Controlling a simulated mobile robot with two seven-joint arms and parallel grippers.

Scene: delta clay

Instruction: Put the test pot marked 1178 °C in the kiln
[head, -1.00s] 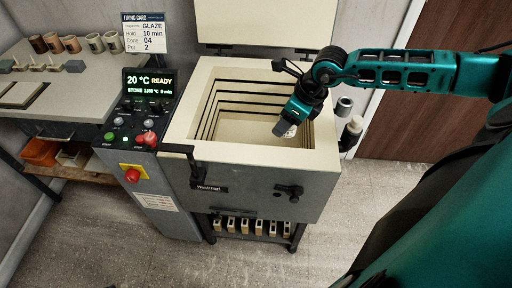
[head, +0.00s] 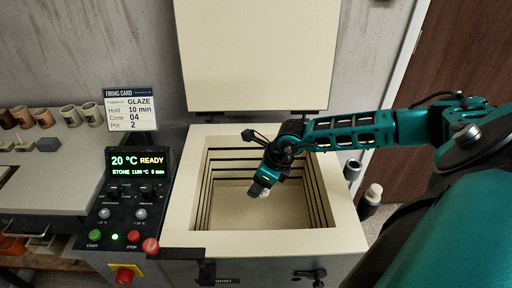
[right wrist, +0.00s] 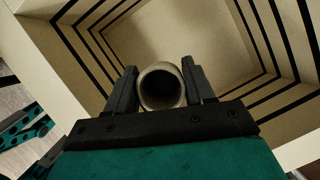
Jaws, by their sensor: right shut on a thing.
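My right gripper (head: 262,190) is over the open kiln (head: 345,215), inside the outline of its opening. It is shut on a small pale test pot (head: 265,194), mostly hidden by the gripper in the head view. In the right wrist view the pot (right wrist: 161,86) sits between the two fingers (right wrist: 160,88), its round mouth facing the camera. No marking on it can be read. The kiln's stepped chamber and bare floor (right wrist: 185,35) show beyond it, and I see no contact with them. My left gripper is in neither current view.
The kiln lid (head: 258,55) stands open at the back. The control panel (head: 128,205) left of the kiln reads 20 °C READY. A firing card (head: 130,110) is above it. Several other pots (head: 90,114) stand on the left table (head: 55,180). A pale-topped bottle (head: 371,197) is right of the kiln.

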